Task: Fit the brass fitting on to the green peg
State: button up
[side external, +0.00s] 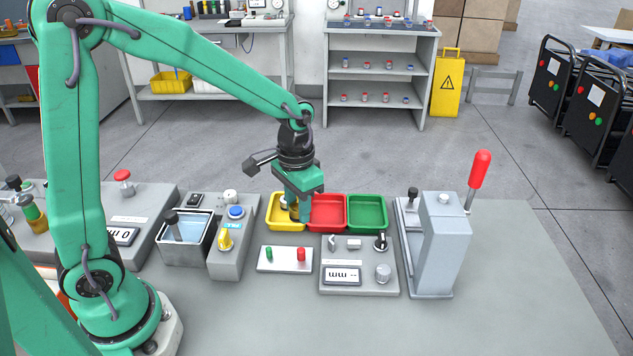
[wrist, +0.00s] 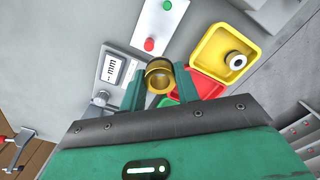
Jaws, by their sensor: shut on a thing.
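The brass fitting (wrist: 160,75) is a short gold ring, held between the fingers of my gripper (wrist: 159,88) in the wrist view. In the side view my gripper (side external: 300,212) is above the join of the yellow and red trays, and I cannot make out the fitting there. The green peg (side external: 269,254) stands upright at the left of a small white plate (side external: 285,266), in front of the trays. It also shows near the top edge of the wrist view (wrist: 167,5). The fitting is apart from the peg.
A red peg (side external: 301,254) shares the white plate. Yellow (side external: 272,222), red (side external: 328,227) and green (side external: 368,227) trays stand behind it. A pale ring (wrist: 236,61) is in the yellow tray. A gauge box (side external: 358,282) and a lever press (side external: 445,240) stand to the right.

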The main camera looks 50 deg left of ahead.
jog(key=n, duration=1)
send_over(269, 248)
notch_tip(269, 248, down, 2)
jog(key=shift+s+f, duration=0.1)
jog(key=shift+f, duration=0.1)
jog(key=shift+f, duration=0.15)
jog(key=shift+f, duration=2.05)
jog(key=shift+f, duration=1.7)
jog(key=shift+r, duration=0.1)
jog(key=shift+r, duration=2.25)
